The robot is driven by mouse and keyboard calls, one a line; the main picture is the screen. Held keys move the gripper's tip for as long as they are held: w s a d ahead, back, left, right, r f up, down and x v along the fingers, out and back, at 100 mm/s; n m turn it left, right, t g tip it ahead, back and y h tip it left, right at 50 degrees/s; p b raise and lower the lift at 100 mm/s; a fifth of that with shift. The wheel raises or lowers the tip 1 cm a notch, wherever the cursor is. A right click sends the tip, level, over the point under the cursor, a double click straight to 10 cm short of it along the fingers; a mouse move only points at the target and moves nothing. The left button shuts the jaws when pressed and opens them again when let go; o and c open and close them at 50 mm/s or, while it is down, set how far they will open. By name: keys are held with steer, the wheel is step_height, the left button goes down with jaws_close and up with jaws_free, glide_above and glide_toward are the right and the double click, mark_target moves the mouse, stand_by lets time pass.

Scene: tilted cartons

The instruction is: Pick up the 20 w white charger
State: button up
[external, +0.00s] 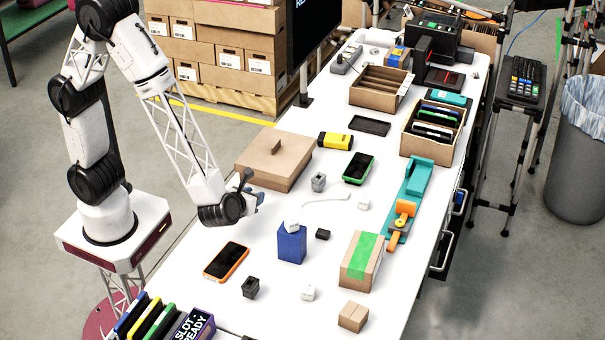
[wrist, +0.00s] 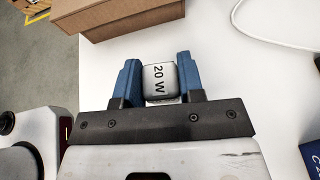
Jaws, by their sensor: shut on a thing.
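The white charger (wrist: 160,80) marked "20 W" sits between the two blue fingers of my gripper (wrist: 158,84) in the wrist view. The fingers are shut on its sides, and its label faces the camera. In the external view my gripper (external: 250,193) is low near the left edge of the white table, beside the cardboard box. The held charger cannot be made out there, and I cannot tell whether it touches the table.
A cardboard box (external: 275,160) is close behind my gripper. A blue box (external: 291,247) with a white charger (external: 292,226) on top stands to the right. An orange-edged phone (external: 227,261) lies in front. Other small chargers (external: 308,293) are scattered on the table (external: 400,275).

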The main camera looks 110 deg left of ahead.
step_height(320, 180, up, 14)
stand_by(0.5)
stand_by(0.6)
